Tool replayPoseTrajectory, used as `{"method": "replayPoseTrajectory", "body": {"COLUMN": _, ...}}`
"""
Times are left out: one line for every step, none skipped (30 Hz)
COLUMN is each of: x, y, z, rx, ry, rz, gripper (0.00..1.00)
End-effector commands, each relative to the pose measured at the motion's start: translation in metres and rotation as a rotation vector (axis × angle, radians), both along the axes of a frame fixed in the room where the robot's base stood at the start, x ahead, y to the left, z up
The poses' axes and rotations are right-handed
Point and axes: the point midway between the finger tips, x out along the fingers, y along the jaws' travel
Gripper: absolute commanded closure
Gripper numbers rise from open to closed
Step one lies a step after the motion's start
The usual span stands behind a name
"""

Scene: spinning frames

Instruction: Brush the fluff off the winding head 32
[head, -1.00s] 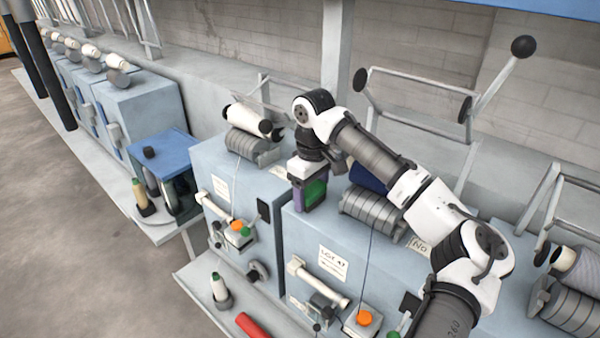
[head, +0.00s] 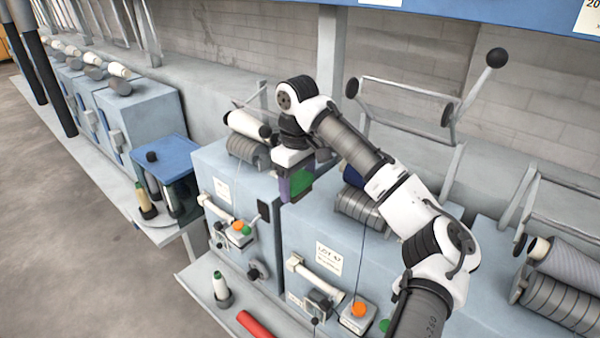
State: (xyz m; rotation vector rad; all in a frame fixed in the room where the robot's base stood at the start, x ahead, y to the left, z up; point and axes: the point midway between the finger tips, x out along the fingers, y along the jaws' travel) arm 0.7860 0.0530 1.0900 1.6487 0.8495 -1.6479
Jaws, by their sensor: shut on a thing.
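My gripper (head: 295,178) points down between two winding heads. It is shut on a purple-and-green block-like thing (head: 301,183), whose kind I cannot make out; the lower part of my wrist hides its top. To its left is a winding head with a grey grooved drum (head: 244,148) and a white package (head: 246,125). To its right is a head with a grey drum (head: 360,211) and a dark blue package (head: 352,175), partly hidden by my arm. No number 32 is readable, and I cannot make out fluff.
A "LOT 47" sign (head: 328,258) is on the middle cabinet. Orange (head: 359,310) and green buttons sit on its front. A blue-topped unit (head: 165,155) stands left. A metal frame (head: 405,97) rises behind.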

Motion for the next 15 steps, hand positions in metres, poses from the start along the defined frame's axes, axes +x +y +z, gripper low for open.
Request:
{"method": "replayPoseTrajectory", "body": {"x": 0.0, "y": 0.001, "z": 0.005, "rx": 0.002, "ry": -0.001, "rz": 0.0, "gripper": 0.58}}
{"method": "replayPoseTrajectory", "body": {"x": 0.001, "y": 0.001, "z": 0.008, "rx": 0.0, "ry": -0.001, "rz": -0.001, "gripper": 0.58}}
{"method": "replayPoseTrajectory", "body": {"x": 0.002, "y": 0.001, "z": 0.012, "rx": -0.001, "ry": -0.002, "rz": -0.001, "gripper": 0.58}}
{"method": "replayPoseTrajectory", "body": {"x": 0.002, "y": 0.002, "z": 0.015, "rx": -0.002, "ry": -0.002, "rz": -0.001, "gripper": 0.58}}
{"method": "replayPoseTrajectory", "body": {"x": 0.003, "y": 0.003, "z": 0.017, "rx": -0.002, "ry": -0.002, "rz": -0.001, "gripper": 0.58}}
{"method": "replayPoseTrajectory", "body": {"x": 0.003, "y": 0.003, "z": 0.02, "rx": -0.001, "ry": -0.002, "rz": 0.0, "gripper": 0.58}}
{"method": "replayPoseTrajectory", "body": {"x": 0.003, "y": 0.004, "z": 0.022, "rx": -0.001, "ry": -0.001, "rz": 0.0, "gripper": 0.58}}
{"method": "replayPoseTrajectory", "body": {"x": 0.004, "y": 0.005, "z": 0.024, "rx": -0.001, "ry": -0.001, "rz": 0.0, "gripper": 0.58}}
{"method": "replayPoseTrajectory", "body": {"x": 0.004, "y": 0.005, "z": 0.026, "rx": -0.001, "ry": -0.001, "rz": 0.001, "gripper": 0.58}}
{"method": "replayPoseTrajectory", "body": {"x": 0.004, "y": 0.005, "z": 0.027, "rx": -0.001, "ry": -0.001, "rz": 0.001, "gripper": 0.58}}
{"method": "replayPoseTrajectory", "body": {"x": 0.004, "y": 0.006, "z": 0.028, "rx": -0.001, "ry": -0.001, "rz": 0.001, "gripper": 0.58}}
{"method": "replayPoseTrajectory", "body": {"x": 0.004, "y": 0.006, "z": 0.029, "rx": -0.001, "ry": -0.001, "rz": 0.001, "gripper": 0.58}}
{"method": "replayPoseTrajectory", "body": {"x": 0.004, "y": 0.006, "z": 0.029, "rx": -0.001, "ry": -0.001, "rz": 0.001, "gripper": 0.58}}
{"method": "replayPoseTrajectory", "body": {"x": 0.004, "y": 0.006, "z": 0.029, "rx": 0.0, "ry": 0.0, "rz": 0.001, "gripper": 0.58}}
{"method": "replayPoseTrajectory", "body": {"x": 0.004, "y": 0.006, "z": 0.029, "rx": 0.0, "ry": 0.0, "rz": 0.001, "gripper": 0.58}}
